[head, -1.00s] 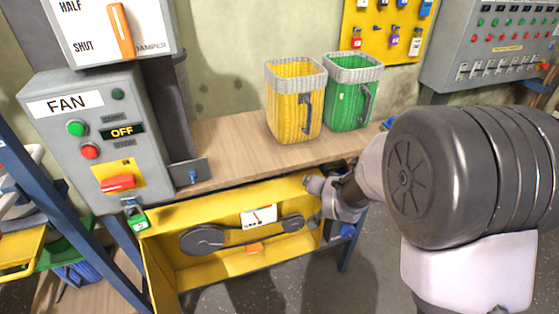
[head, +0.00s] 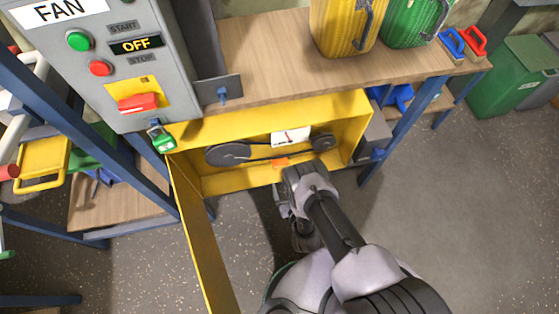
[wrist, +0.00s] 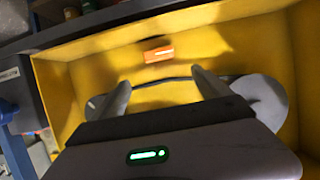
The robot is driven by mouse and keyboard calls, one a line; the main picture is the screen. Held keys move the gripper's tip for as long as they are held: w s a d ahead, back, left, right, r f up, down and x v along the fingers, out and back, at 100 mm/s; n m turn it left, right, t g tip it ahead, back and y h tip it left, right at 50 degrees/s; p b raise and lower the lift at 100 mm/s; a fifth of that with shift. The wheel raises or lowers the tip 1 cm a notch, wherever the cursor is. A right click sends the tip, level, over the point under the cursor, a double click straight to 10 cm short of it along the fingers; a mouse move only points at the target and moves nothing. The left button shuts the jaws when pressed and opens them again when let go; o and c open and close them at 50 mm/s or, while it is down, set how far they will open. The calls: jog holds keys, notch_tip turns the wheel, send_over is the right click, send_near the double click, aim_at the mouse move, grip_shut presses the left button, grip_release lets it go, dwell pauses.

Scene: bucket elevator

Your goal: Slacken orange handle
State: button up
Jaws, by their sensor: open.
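The orange handle (head: 280,161) is a small block low in the open yellow belt box (head: 355,105), below the belt. In the wrist view the handle (wrist: 158,51) shows beyond and between my fingertips, with a gap to them. My gripper (wrist: 160,77) is open and empty, its two fingers spread and pointing into the box. In the head view my wrist is just in front of the box's lower edge and hides the fingertips. The black belt (head: 270,157) runs between a large grey pulley (head: 227,154) and a smaller one (head: 322,142).
A white gauge (head: 291,138) sits above the belt. The yellow door (head: 197,235) hangs open at the left. The FAN panel (head: 135,60) reads OFF, with a green padlock (head: 162,138) below it. The wooden bench (head: 270,60) is above.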

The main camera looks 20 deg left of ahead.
aim_at(281, 164)
jog(key=b+x, duration=0.3)
jog(key=x, duration=0.1)
jog(key=b+x, duration=0.7)
jog(key=x, duration=0.2)
jog(key=shift+s+d+f+b, duration=0.1)
jog(key=shift+s+f+b, duration=0.1)
jog(key=shift+f+b, duration=0.2)
jog(key=shift+w+a+r, duration=0.1)
jog(key=shift+w+a, duration=0.15)
jog(key=shift+w, duration=0.15)
jog(key=shift+c, duration=0.5)
jog(key=c, duration=1.3)
jog(key=shift+o, duration=0.2)
